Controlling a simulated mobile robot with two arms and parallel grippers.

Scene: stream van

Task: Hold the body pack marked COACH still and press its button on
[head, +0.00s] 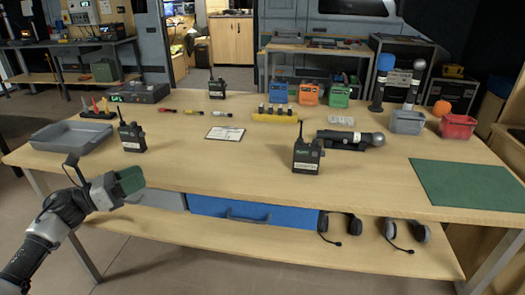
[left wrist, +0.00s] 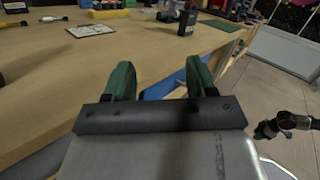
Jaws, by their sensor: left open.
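Three black body packs with antennas stand upright on the wooden table: one at the front middle (head: 307,158), one at the left (head: 132,138) and one at the back (head: 217,89). Each has a small label; I cannot surely read which says COACH. No pack's button can be made out. My left gripper (head: 128,181) is open and empty just off the table's front left edge, below the left pack. Its green fingers are apart in the left wrist view (left wrist: 160,80). A dark arm end, seemingly my right gripper (left wrist: 272,129), shows at that view's right; its jaws are unclear.
A grey tray (head: 53,142) lies at the left. A card (head: 224,134), a yellow holder (head: 275,117), a microphone (head: 373,140) and a green mat (head: 468,184) are on the table. Headsets (head: 341,225) sit on the lower shelf.

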